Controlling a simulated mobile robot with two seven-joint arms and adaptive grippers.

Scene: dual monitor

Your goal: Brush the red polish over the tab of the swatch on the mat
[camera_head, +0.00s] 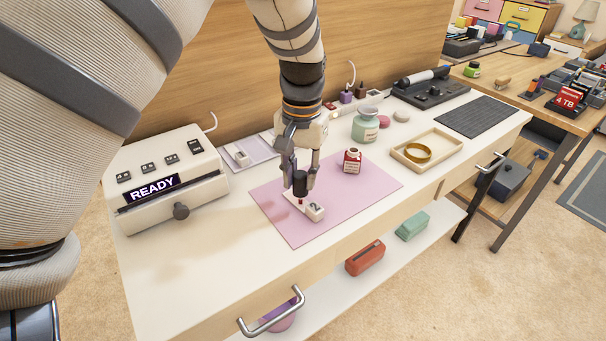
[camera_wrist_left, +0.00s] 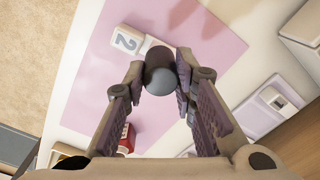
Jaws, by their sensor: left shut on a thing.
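My left gripper (camera_head: 300,178) is shut on the black cap (camera_head: 300,184) of the polish brush and holds it upright over the pink mat (camera_head: 350,205). The cap also shows between the fingers in the left wrist view (camera_wrist_left: 160,75). Below the cap a red brush tip (camera_head: 301,201) points down at the swatch (camera_head: 313,211), a small white piece marked 2. I cannot tell if the tip touches it. The swatch also shows in the left wrist view (camera_wrist_left: 127,41). The red polish bottle (camera_head: 352,162) stands uncapped on the mat. My right gripper is not in view.
A white device reading READY (camera_head: 165,190) stands at the left. A green jar (camera_head: 365,126) stands behind the mat, and a tray (camera_head: 428,150) with a gold ring is to the right. The desk in front of the device is clear.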

